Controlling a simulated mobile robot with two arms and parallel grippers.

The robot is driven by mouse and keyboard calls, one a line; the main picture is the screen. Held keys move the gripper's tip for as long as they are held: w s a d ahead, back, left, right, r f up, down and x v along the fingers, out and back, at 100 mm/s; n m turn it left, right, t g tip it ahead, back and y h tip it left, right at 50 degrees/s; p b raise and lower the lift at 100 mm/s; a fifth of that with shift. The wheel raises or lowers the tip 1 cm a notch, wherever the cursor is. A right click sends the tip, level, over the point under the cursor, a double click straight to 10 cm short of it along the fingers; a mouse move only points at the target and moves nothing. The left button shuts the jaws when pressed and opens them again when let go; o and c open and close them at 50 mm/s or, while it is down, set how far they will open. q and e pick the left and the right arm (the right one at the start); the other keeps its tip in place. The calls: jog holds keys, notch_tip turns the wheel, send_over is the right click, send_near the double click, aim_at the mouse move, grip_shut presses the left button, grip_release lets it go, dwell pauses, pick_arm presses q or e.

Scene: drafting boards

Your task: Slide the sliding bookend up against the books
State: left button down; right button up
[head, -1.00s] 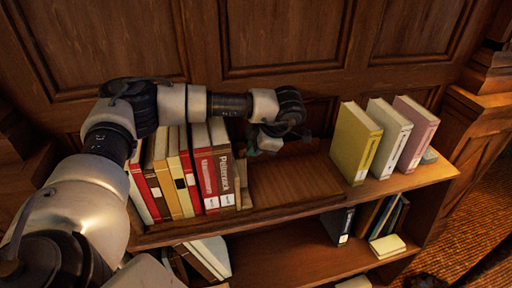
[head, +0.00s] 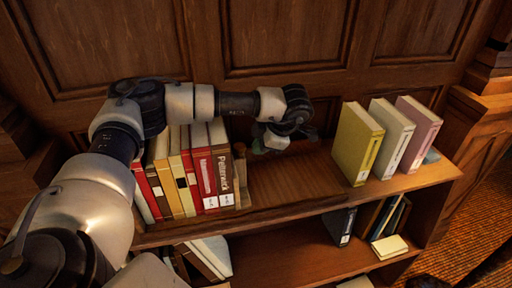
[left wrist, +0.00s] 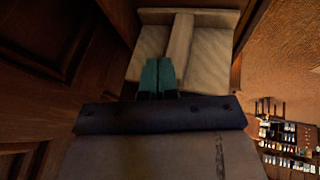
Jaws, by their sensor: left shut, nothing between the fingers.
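The sliding bookend (head: 242,181) is a light wooden piece standing upright on the shelf, directly right of the row of books (head: 190,180). In the left wrist view the bookend (left wrist: 208,54) shows as a pale panel with a raised rib. My left gripper (head: 258,147) is just right of the bookend, toward the back. Its teal fingers (left wrist: 160,76) are shut and empty, pointing at the bookend; I cannot tell whether they touch it. My right gripper is not in view.
Right of the bookend is a bare stretch of shelf (head: 300,178). Beyond it stand a yellow book (head: 358,145), a pale book (head: 393,140) and a pink book (head: 419,135). A wooden panelled wall (head: 285,40) is behind. More books lie on the lower shelf (head: 285,252).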

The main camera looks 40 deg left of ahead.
pick_arm(q)
jog(key=s+p+v, duration=0.1)
jog(key=p+v, duration=0.3)
jog(key=v, duration=0.5)
jog(key=shift+w+d+r, duration=0.2)
jog(key=shift+w+r, duration=0.1)
jog(key=shift+w, duration=0.15)
